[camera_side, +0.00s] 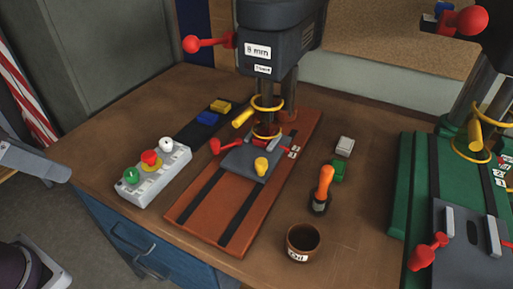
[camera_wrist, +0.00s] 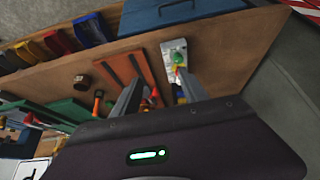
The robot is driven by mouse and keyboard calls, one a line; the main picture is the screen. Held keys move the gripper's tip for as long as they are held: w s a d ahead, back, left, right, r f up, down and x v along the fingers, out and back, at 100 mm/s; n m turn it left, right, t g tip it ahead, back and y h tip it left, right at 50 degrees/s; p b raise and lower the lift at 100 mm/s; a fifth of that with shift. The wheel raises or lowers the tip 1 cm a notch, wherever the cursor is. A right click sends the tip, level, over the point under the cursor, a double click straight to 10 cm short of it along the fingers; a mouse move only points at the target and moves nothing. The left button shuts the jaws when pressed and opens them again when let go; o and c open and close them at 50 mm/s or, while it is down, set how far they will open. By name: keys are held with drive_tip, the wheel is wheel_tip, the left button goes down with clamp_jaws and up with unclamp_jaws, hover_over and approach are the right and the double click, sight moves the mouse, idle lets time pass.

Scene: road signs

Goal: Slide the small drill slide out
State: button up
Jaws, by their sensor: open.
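The small drill (camera_side: 275,45), labelled 8 mm, stands over an orange-brown base (camera_side: 195,215) with two dark slots. Its grey slide (camera_side: 240,162) is a flat plate with a yellow knob (camera_side: 261,166) on top. The slide sits under the drill head at the rear part of the base, with red-handled clamps beside it. In the wrist view my gripper (camera_wrist: 161,76) is open, with nothing seen between its fingers. The base (camera_wrist: 118,72) shows beyond the fingers there, and the slide is mostly hidden. My gripper is apart from the slide.
A button box (camera_side: 150,172) stands left of the base. An oil cup (camera_side: 303,243), an orange-handled tool (camera_side: 323,190) and small blocks stand to its right. A larger drill's green base (camera_side: 415,190) is at far right. Bare bench lies in front of the cup.

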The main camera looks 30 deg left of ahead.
idle(0.4)
drive_tip(key=shift+w+r, duration=0.1)
drive_tip(key=shift+w, duration=0.1)
drive_tip(key=shift+c, duration=0.3)
drive_tip(key=m+g+h, duration=0.2)
drive_tip(key=m+h, duration=0.1)
drive_tip(key=m, duration=0.6)
hover_over(261, 161)
drive_tip(key=s+a, duration=0.2)
drive_tip(key=a, duration=0.1)
wheel_tip(261, 161, down, 10)
drive_tip(key=x, duration=0.7)
drive_tip(key=shift+s+d+f, duration=0.2)
drive_tip(key=shift+d+f, duration=0.2)
drive_tip(key=shift+c, duration=0.5)
clamp_jaws()
